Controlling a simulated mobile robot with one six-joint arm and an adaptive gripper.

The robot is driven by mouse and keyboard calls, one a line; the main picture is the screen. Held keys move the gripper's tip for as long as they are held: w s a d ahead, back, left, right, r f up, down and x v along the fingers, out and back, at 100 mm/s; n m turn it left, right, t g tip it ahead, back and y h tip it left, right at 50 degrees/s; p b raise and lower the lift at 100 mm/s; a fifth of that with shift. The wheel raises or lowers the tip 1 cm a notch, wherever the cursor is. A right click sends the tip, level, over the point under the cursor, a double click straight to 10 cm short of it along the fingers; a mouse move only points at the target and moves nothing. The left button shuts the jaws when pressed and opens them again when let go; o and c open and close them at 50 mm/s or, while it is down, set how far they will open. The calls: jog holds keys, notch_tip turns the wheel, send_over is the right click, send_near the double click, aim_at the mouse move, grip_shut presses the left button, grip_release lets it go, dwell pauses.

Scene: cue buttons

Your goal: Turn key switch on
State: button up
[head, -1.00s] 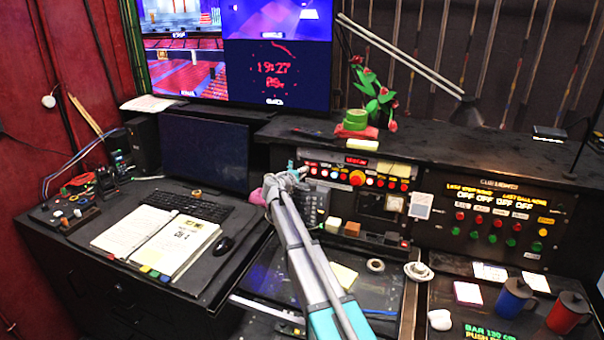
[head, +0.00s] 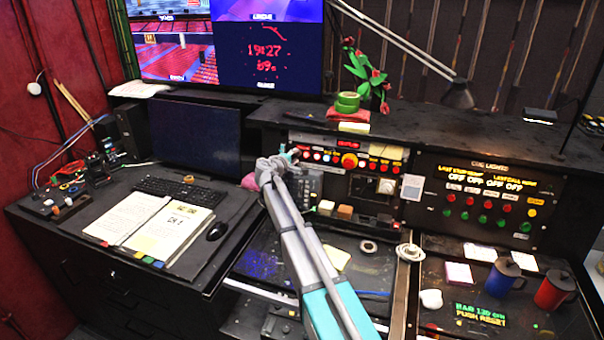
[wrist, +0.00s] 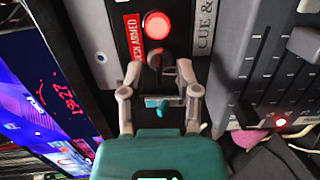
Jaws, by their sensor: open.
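In the wrist view a metal switch (wrist: 156,60), which looks like the key switch, sits on a dark panel strip just below a lit red lamp (wrist: 157,25). A red label beside the lamp reads "DESK ARMED". My gripper (wrist: 156,72) is open, with its fingers on either side of the switch area; whether they touch it I cannot tell. A small teal piece (wrist: 158,103) shows between the fingers, possibly a key or tag. In the head view my gripper (head: 288,156) is at the left end of the button panel (head: 352,160) and hides the switch.
A slider panel (wrist: 280,70) lies right of the gripper in the wrist view. In the head view a dark monitor (head: 190,132) and open binder (head: 160,225) are at left. The cue lights panel (head: 480,200) and two mugs (head: 503,278) are at right.

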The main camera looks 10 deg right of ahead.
jog(key=shift+n, duration=0.3)
jog(key=n+b, duration=0.1)
jog(key=n, duration=0.3)
jog(key=shift+t, duration=0.3)
jog(key=n+b, duration=0.1)
jog(key=n, duration=0.3)
jog(key=shift+n+t, duration=0.3)
jog(key=shift+n, duration=0.1)
jog(key=n, duration=0.4)
jog(key=shift+n+t, duration=0.3)
jog(key=shift+t, duration=0.1)
jog(key=n+y, duration=0.1)
jog(key=n, duration=0.4)
jog(key=shift+t+b, duration=0.35)
jog(key=shift+t, duration=0.05)
jog(key=v, duration=1.4)
jog(key=s+d+f+m+g+y+p, duration=0.1)
jog(key=s+d+f+m+g, duration=0.3)
jog(key=s+m, duration=0.5)
jog(key=s+d+f+m+g+y+p, duration=0.1)
jog(key=s+d+f+m+g+p, duration=0.3)
jog(key=s+m, duration=0.5)
jog(key=shift+s+d+f+m+g+y, duration=0.25)
jog(key=shift+d+m+g, duration=0.35)
jog(key=shift+d+g, duration=0.95)
